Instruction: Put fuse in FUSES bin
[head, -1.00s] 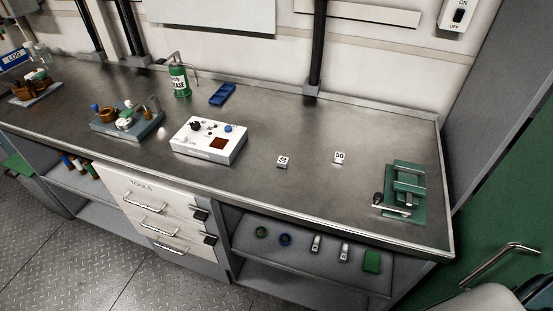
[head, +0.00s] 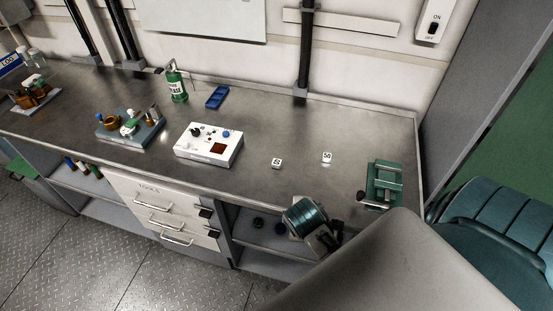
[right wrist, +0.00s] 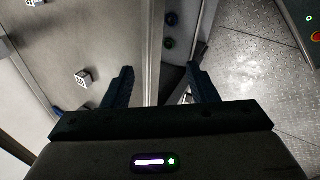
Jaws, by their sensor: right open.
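I cannot make out a fuse or a bin marked FUSES in either view. My right gripper (head: 326,242) is in front of the bench's front edge, by the lower shelf. In the right wrist view its two dark fingers (right wrist: 160,78) are spread apart with nothing between them. The bench edge and the shelf opening show beyond them. Small white cubes stand on the bench top, one marked 50 (head: 327,157) and another (head: 277,163) to its left. My left gripper is not in view.
The shelf (head: 258,238) holds two dark round items (head: 258,223); my right arm hides its right part. Drawers (head: 160,215) are left of the shelf.

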